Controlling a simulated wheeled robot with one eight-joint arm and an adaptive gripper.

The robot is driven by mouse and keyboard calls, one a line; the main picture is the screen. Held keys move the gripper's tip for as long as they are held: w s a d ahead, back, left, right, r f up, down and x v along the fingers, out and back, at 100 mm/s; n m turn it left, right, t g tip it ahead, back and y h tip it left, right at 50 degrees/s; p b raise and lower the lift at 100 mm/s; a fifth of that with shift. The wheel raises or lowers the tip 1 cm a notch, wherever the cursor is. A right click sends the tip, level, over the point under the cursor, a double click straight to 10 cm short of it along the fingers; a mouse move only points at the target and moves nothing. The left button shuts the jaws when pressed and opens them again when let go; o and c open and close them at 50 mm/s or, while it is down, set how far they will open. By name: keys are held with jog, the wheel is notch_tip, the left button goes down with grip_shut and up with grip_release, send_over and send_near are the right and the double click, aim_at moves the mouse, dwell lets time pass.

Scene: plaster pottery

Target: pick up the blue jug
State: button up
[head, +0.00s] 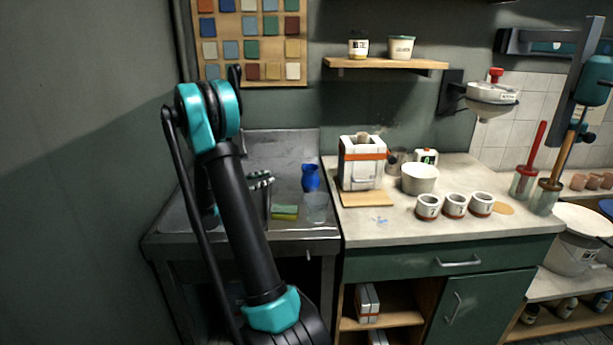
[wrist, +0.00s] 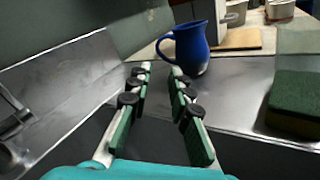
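The blue jug (head: 311,177) stands upright on the metal sink unit in the head view, near its right side by the counter. In the wrist view the blue jug (wrist: 190,48) is ahead of the fingertips, a little right of centre, with its handle to the left. My gripper (wrist: 160,72) is open, with nothing between its green-padded fingers. The jug is beyond the fingertips and appears apart from them.
A green and yellow sponge (head: 285,212) and a clear glass (head: 315,208) are on the metal surface in front of the jug. The sponge also shows at the right in the wrist view (wrist: 295,105).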

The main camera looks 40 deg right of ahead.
jog(key=d, duration=1.7)
jog(key=shift+w+d, duration=0.15)
jog(key=shift+d, duration=0.05)
grip_shut()
